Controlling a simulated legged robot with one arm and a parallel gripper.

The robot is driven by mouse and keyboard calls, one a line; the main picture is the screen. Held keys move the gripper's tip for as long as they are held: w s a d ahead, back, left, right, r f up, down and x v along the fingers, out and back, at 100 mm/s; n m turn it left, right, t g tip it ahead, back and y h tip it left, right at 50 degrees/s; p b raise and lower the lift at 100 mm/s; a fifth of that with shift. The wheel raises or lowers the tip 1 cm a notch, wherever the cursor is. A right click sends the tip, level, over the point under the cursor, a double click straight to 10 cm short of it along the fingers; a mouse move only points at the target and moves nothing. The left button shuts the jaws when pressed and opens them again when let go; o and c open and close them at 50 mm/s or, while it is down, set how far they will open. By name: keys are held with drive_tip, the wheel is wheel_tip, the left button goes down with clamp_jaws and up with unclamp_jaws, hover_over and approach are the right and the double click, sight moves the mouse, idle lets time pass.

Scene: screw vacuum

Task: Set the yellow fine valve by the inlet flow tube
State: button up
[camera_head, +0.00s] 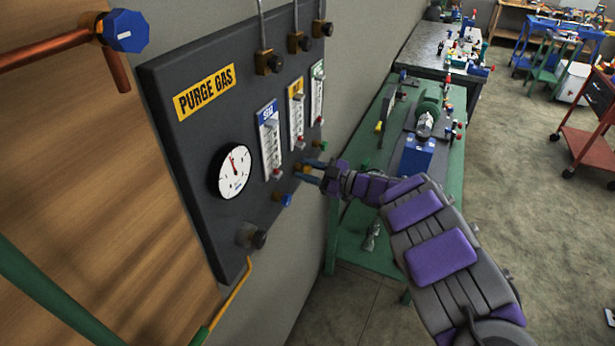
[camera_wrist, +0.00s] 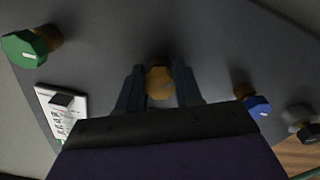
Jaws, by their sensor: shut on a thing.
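The yellow fine valve (camera_wrist: 160,84) is a small faceted knob on the dark panel. In the wrist view it sits between the two fingers of my gripper (camera_wrist: 160,92), which are shut on it from both sides. In the head view my gripper (camera_head: 310,172) reaches the panel from the right, and its blue fingers mostly cover the yellow knob. The inlet flow tube, with a yellow label (camera_head: 297,115), is the middle of three white flow tubes above the knob. Its float reading is too small to tell.
The purge gas panel (camera_head: 180,115) carries a round gauge (camera_head: 234,171). A blue knob (camera_head: 285,200) sits lower left of my gripper, and a green knob (camera_head: 321,145) sits upper right. A grey knob (camera_head: 251,236) is near the panel's bottom. A green workbench (camera_head: 345,235) stands behind my arm.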

drive_tip(key=shift+f+n+b, duration=0.1)
drive_tip(key=shift+n+b, duration=0.85)
drive_tip(key=shift+n, duration=0.45)
drive_tip(key=o, duration=1)
drive_tip(key=p+v, duration=0.2)
drive_tip(key=v, duration=1.5)
drive_tip(key=shift+d, duration=0.25)
